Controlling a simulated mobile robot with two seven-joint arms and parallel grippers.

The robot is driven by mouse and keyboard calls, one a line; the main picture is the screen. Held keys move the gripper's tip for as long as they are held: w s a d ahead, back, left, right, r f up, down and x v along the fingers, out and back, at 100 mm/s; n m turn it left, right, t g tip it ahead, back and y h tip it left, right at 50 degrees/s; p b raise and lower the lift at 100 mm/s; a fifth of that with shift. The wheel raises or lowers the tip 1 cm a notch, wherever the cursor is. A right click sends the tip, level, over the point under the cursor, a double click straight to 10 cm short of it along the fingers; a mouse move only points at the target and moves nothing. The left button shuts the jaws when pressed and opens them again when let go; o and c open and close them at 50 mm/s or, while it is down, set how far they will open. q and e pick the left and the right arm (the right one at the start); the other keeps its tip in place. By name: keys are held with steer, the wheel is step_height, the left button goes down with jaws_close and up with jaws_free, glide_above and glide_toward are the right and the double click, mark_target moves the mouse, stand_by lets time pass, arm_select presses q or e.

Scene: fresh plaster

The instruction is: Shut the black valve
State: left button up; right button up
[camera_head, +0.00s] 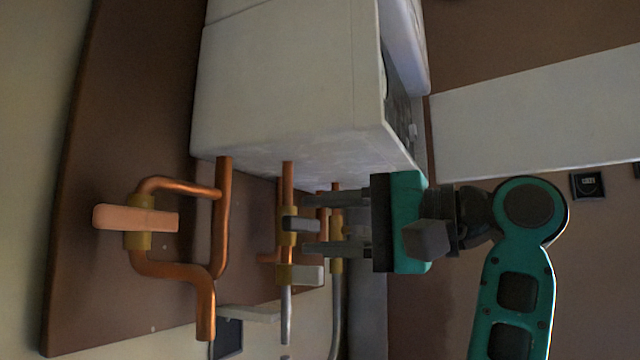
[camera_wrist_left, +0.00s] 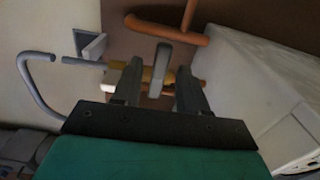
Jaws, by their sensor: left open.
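The black valve has a dark grey lever (camera_head: 300,225) on a brass body, on a copper pipe below the white boiler. In the left wrist view the lever (camera_wrist_left: 161,58) stands in line with the gap between the fingers. My left gripper (camera_head: 306,224) is open, its two fingers above and below the lever in the head view. In the wrist view its fingertips (camera_wrist_left: 157,82) lie on either side of the lever's line. I cannot tell whether either finger touches it. My right gripper is not in view.
A white-handled valve (camera_head: 308,275) sits just below the black one. An orange-handled valve (camera_head: 135,218) is on the bent copper pipe at left. The white boiler (camera_head: 285,80) hangs close above the gripper. Grey pipes (camera_head: 286,315) run down below.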

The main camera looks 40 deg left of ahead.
arm_select(q)
steer(key=p+v, duration=0.1)
steer(key=v, duration=0.4)
steer(key=shift+d+p, duration=0.1)
steer(key=shift+p, duration=0.25)
stand_by(0.3)
